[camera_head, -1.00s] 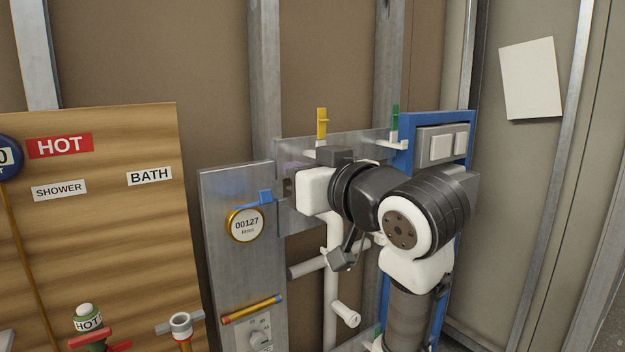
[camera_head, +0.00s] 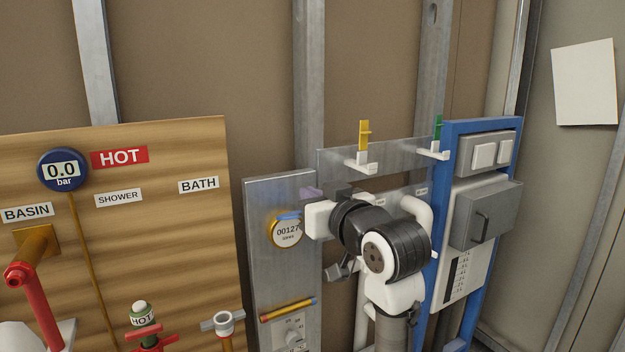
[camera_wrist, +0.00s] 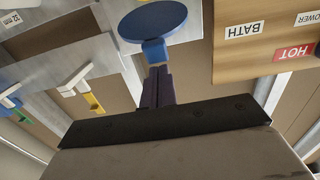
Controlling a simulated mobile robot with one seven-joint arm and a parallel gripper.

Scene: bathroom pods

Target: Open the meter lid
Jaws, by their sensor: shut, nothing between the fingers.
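The meter (camera_head: 286,233) is a round white dial with a yellow rim and the reading 00127, on a grey metal panel. Its blue lid (camera_head: 288,216) shows nearly edge-on across the upper dial; most of the dial face is visible below it. In the wrist view the lid is a blue disc (camera_wrist: 152,20) with a small square tab (camera_wrist: 154,52). My gripper's purple fingers (camera_wrist: 157,75) are shut and empty, with their tips at or very near the tab.
A metal strip (camera_head: 400,152) with yellow (camera_head: 363,135) and green (camera_head: 438,128) levers on white brackets runs above my arm. A blue board (camera_head: 448,150) with a grey box (camera_head: 486,215) stands right. A wooden board (camera_head: 120,230) with valves stands left. White pipes lie behind my arm.

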